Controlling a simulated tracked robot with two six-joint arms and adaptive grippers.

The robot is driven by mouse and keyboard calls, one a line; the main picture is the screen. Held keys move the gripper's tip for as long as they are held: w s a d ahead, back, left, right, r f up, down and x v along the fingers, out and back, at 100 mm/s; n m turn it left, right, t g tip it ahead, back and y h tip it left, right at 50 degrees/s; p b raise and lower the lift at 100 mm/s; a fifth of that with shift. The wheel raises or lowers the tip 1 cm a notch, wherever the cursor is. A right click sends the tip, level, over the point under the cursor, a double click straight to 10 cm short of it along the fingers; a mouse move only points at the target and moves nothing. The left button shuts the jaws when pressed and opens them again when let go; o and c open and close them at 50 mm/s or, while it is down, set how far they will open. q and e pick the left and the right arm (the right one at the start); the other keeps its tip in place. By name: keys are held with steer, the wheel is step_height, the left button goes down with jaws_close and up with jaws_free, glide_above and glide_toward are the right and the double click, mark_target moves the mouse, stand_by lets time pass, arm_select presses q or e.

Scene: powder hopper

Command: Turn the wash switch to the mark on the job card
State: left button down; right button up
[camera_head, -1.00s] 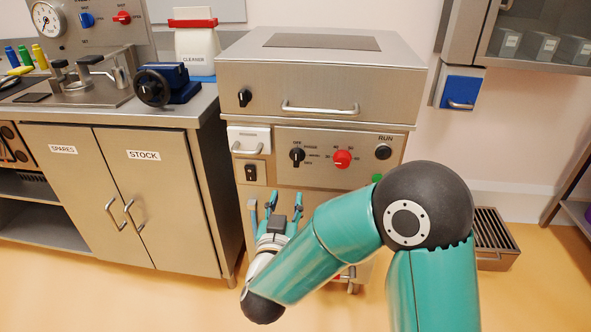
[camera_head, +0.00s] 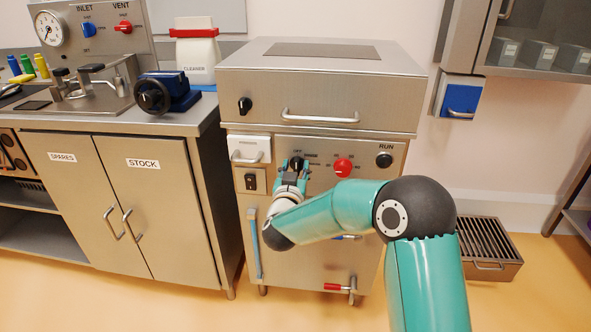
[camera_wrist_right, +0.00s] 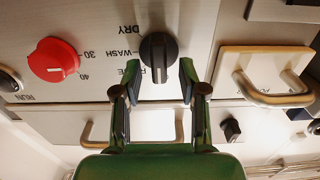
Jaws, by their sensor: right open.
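The wash switch is a black knob (camera_head: 296,162) on the steel machine's front panel; it shows large in the right wrist view (camera_wrist_right: 158,55). There the view is upside down, with DRY and WASH printed beside it and another label partly hidden. A pale line shows at the knob's lower end in that view. My right gripper (camera_head: 292,169) is open in front of the switch. In the right wrist view its two fingers (camera_wrist_right: 159,76) stand either side of the knob's lower part; contact cannot be told. My left gripper is not in view. I cannot make out a job card.
A red knob (camera_head: 343,168) and a black RUN knob (camera_head: 384,160) sit right of the switch. A white handled drawer (camera_head: 249,149) and a black rocker switch (camera_head: 251,181) are to its left. The lid's bar handle (camera_head: 320,117) juts out above.

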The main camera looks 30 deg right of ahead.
steer(key=shift+w+d, duration=0.1)
jaws_close()
stand_by(0.4)
steer(key=m+b, duration=0.4)
steer(key=shift+s+d+f+b, duration=0.15)
steer(key=shift+s+f+b, duration=0.1)
steer(key=shift+b, duration=0.15)
steer(key=shift+d+m+b, duration=0.2)
steer(key=shift+m+b, duration=1.65)
steer(key=shift+m, duration=0.55)
steer(key=shift+s, duration=0.1)
jaws_free()
steer(key=shift+r, duration=0.1)
